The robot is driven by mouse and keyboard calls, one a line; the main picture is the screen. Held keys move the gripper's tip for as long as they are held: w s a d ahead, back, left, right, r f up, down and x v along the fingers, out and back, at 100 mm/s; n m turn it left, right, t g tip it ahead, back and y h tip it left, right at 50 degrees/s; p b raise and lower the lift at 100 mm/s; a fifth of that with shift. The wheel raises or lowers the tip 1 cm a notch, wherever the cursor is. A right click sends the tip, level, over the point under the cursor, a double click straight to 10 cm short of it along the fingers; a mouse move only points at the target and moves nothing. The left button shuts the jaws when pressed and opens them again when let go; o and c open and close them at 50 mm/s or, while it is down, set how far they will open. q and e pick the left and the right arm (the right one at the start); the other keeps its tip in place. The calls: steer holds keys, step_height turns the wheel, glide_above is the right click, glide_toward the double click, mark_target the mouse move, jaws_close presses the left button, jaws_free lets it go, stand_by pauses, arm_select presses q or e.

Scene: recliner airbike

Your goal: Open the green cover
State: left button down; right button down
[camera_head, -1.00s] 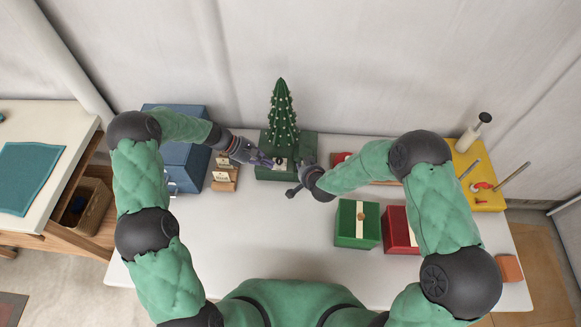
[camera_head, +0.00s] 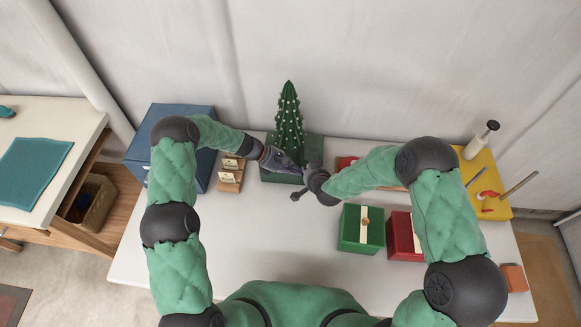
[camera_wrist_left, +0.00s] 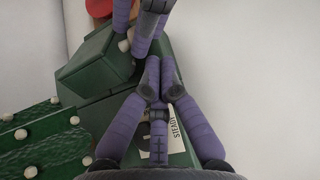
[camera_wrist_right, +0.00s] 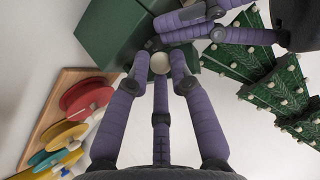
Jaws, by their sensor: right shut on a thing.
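The green box (camera_head: 314,147) stands at the back of the table beside a dark green tree (camera_head: 289,120). In the right wrist view its green cover (camera_wrist_right: 110,30) has a pale round knob (camera_wrist_right: 160,63). My right gripper (camera_wrist_right: 160,66) is shut on this knob, with a finger on each side. My left gripper (camera_head: 288,163) is at the front of the box. In the left wrist view its fingers (camera_wrist_left: 160,66) are close together with nothing seen between them, over the box by a label reading "STEADY" (camera_wrist_left: 174,132). The left fingers partly hide the box front.
A blue box (camera_head: 150,140) and small wooden blocks (camera_head: 230,175) stand to the left. A green box with a pale strip (camera_head: 350,238), a red box (camera_head: 402,238) and a yellow board (camera_head: 490,208) are to the right. The table's front middle (camera_head: 260,235) is clear.

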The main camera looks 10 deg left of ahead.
arm_select(q)
steer(key=shift+d, duration=0.1)
arm_select(e)
steer(key=shift+s+a+f, duration=0.1)
steer(key=shift+s, duration=0.1)
arm_select(q)
steer(key=shift+d+r+y, duration=0.3)
steer(key=shift+r+y, duration=0.1)
steer(key=shift+r, duration=0.15)
